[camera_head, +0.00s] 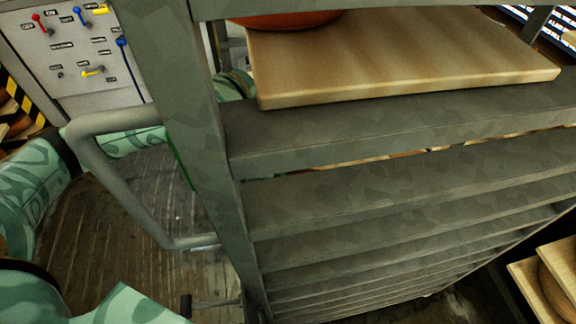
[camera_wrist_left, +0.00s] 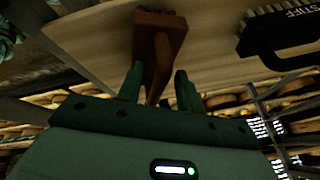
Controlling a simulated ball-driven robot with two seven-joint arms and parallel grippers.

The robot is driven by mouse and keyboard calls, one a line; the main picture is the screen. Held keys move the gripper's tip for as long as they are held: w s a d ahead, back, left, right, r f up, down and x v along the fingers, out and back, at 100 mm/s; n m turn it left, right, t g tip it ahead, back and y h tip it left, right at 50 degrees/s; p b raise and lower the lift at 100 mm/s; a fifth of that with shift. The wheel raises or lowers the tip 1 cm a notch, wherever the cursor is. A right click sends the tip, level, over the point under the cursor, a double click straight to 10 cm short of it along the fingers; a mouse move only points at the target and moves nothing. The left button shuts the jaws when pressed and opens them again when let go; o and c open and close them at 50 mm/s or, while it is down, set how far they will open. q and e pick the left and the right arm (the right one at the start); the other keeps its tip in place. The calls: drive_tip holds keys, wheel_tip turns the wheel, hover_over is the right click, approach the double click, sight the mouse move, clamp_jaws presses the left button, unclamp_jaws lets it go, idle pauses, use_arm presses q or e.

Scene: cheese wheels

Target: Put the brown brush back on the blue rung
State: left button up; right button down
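The brown brush (camera_wrist_left: 160,32) shows at the top middle of the left wrist view, with its block end away from me and its handle running back toward my gripper. My left gripper (camera_wrist_left: 159,82) has its two dark green fingers on either side of the handle. Gaps show between fingers and handle, so it looks open around it. In the head view the left arm passes behind the grey rack post, and its gripper is hidden. I cannot make out a blue rung in either view. My right gripper is in neither view.
A grey slatted rack (camera_head: 340,205) fills the head view's middle and right, with a pale wooden board (camera_head: 400,55) on top. A bent grey handle (camera_head: 103,170) sticks out left. A panel (camera_head: 75,55) has coloured levers. A black brush (camera_wrist_left: 283,35) is right of the brown one.

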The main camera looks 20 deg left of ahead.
use_arm(q)
drive_tip(key=shift+r, duration=0.15)
